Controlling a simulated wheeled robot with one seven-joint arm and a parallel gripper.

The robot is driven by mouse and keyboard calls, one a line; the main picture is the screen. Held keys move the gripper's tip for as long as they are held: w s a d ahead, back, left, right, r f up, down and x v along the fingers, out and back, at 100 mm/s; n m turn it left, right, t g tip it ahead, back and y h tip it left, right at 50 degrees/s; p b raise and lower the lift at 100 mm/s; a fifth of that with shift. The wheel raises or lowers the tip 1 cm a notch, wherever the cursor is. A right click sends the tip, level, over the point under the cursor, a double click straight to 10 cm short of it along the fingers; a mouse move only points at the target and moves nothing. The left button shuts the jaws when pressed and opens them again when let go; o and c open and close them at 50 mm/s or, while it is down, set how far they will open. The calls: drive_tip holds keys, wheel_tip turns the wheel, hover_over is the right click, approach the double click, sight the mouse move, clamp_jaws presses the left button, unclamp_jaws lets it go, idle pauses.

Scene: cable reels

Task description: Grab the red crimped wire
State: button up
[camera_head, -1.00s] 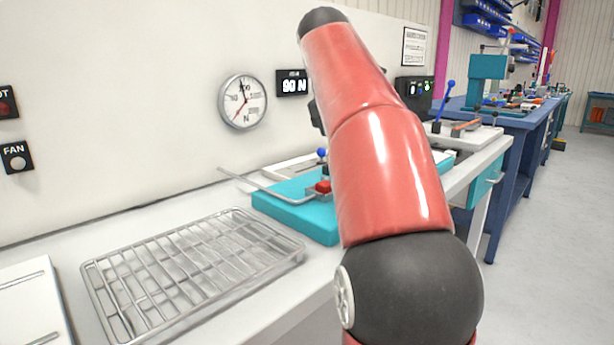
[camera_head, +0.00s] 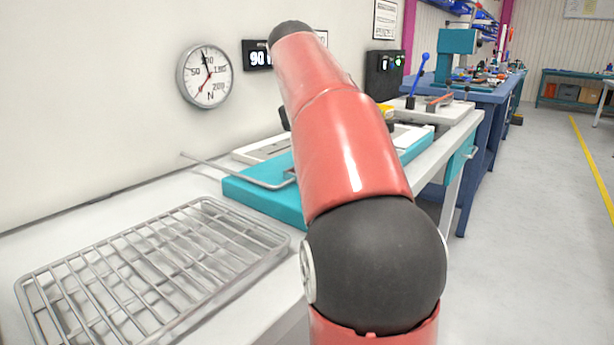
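I cannot make out a red crimped wire in this view. My red and black arm fills the middle and covers part of the bench. My gripper is not visible; it is hidden behind the arm or out of frame. A teal fixture (camera_head: 262,199) lies on the bench left of the arm, with a bent metal rod (camera_head: 232,172) over it. The part of the fixture behind my arm is hidden.
A wire rack (camera_head: 150,275) lies on the white bench at front left. A gauge (camera_head: 204,76) and a display (camera_head: 257,56) are on the wall. A blue-handled lever (camera_head: 418,80) stands behind right. The floor (camera_head: 530,230) at right is clear.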

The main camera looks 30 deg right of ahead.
clamp_jaws()
idle(0.4)
